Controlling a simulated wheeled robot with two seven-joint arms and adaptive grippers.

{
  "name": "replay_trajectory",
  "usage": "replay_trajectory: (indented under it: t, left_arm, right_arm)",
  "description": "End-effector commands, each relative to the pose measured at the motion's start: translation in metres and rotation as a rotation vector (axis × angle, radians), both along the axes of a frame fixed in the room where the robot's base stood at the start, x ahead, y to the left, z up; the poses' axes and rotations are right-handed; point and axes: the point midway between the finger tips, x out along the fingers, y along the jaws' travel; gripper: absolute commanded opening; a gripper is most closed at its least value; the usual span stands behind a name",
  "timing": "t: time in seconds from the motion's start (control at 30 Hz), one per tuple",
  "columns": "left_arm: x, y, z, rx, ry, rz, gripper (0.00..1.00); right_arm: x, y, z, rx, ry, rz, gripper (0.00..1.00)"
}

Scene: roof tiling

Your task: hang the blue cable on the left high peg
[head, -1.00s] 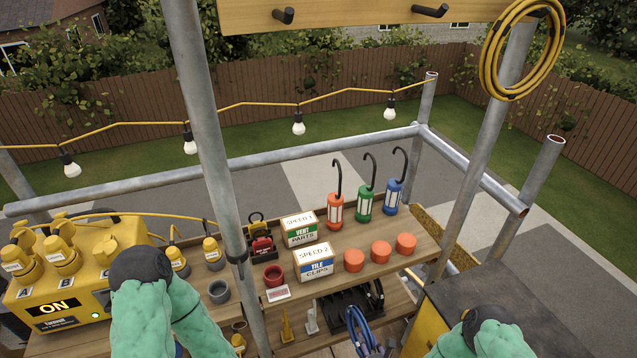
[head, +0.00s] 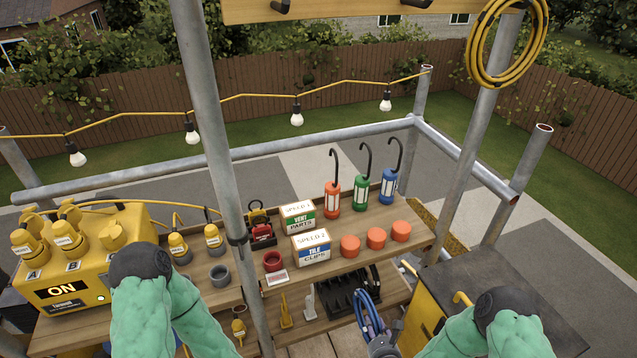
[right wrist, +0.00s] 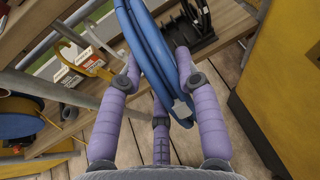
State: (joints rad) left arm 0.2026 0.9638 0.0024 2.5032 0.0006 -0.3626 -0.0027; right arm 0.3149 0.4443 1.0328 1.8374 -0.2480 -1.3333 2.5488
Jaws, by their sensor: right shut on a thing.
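The blue cable (head: 369,314) is a coil low in the head view, in front of the lower shelf. It fills the top middle of the right wrist view (right wrist: 150,48), with a pale plug at its side. My right gripper (head: 384,344) is shut on the cable; its purple fingers (right wrist: 158,62) close around the coil in the right wrist view. The left high peg (head: 280,5) is a dark peg on the wooden board (head: 345,8), cut by the top edge, and it is bare where it shows. My left gripper is out of view; only its arm shows.
A yellow cable (head: 476,60) hangs at the board's right end. A grey scaffold pole (head: 205,110) stands in front of the bench (head: 340,262). Lamps, boxes and orange caps crowd the bench. A yellow cabinet (head: 422,318) stands right of the cable.

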Motion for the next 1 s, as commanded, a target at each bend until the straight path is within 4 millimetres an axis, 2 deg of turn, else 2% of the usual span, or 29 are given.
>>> replay_trajectory:
  t: [0.03,0.2,0.4,0.5,0.7,1.0]
  left_arm:
    - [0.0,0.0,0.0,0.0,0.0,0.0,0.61]
    - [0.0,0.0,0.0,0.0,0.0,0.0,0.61]
    - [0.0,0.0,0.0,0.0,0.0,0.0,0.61]
    - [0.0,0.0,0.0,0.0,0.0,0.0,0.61]
    - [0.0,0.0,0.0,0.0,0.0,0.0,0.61]
    - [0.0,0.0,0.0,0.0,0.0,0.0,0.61]
  right_arm:
    - [0.003,-0.002,0.014,-0.003,-0.011,-0.007,0.0]
    - [0.001,-0.009,0.051,-0.004,-0.012,-0.039,0.0]
    - [-0.007,-0.013,0.087,0.003,-0.013,-0.073,0.0]
    - [-0.011,-0.015,0.098,0.008,-0.012,-0.087,0.0]
    - [-0.016,-0.016,0.11,0.015,-0.013,-0.102,0.0]
    - [-0.017,-0.017,0.112,0.015,-0.012,-0.106,0.0]
